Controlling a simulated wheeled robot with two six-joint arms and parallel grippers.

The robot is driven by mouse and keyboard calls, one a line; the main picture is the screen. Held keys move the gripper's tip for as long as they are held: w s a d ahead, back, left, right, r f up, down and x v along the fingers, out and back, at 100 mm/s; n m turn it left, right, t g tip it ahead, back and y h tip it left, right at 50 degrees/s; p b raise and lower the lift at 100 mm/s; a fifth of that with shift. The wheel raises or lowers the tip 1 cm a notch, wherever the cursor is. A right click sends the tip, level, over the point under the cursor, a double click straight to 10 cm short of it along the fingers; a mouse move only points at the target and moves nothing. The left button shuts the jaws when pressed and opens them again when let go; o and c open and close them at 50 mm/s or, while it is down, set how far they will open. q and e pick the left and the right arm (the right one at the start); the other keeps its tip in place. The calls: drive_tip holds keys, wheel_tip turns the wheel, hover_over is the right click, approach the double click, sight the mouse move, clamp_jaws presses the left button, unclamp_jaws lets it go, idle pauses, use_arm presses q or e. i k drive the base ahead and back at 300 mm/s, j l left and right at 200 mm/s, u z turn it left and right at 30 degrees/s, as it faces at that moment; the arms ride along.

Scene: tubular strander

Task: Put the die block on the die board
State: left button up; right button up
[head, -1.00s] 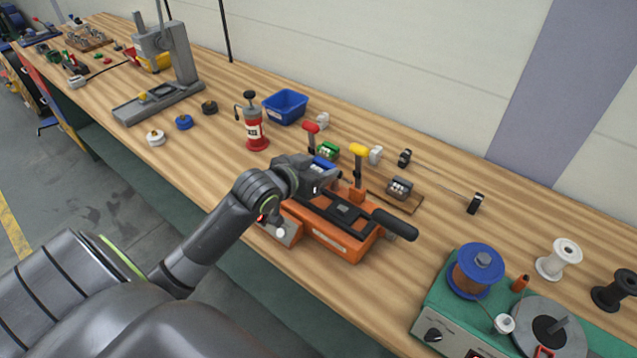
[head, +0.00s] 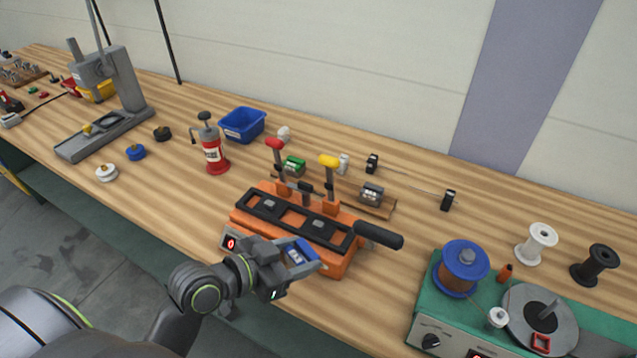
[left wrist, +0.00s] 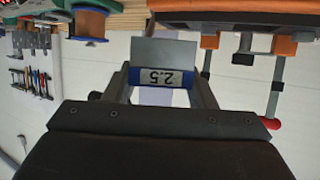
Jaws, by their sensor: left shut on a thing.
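The die block is a small blue block (head: 300,254) with a pale label. My left gripper (head: 298,258) is shut on it, in front of the orange fixture. In the left wrist view the block (left wrist: 163,72) sits between the fingers, its label reading 2.5 upside down. A thin brown board (head: 381,212), which looks like the die board, lies behind the fixture on the right. A grey block (head: 371,195) stands on it; the fixture hides part of the board. My right gripper is not in view.
The orange fixture (head: 338,265), with red (head: 275,143) and yellow (head: 329,160) levers and a black handle (head: 379,235), stands between gripper and board. A green block (head: 293,167) is behind it. A green winding machine (head: 430,309) stands at the right.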

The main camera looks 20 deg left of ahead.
sight(349, 192)
drive_tip(key=j, duration=0.6)
drive_tip(key=i+j, duration=0.15)
drive_tip(key=j, duration=1.1)
drive_tip(key=i+j+z, duration=0.15)
drive_tip(key=j, duration=0.7)
drive_tip(key=j+z, duration=0.15)
drive_tip(key=j, duration=0.7)
drive_tip(key=z, duration=1.95)
drive_tip(key=i+l, duration=0.1)
drive_tip(key=i, duration=0.4)
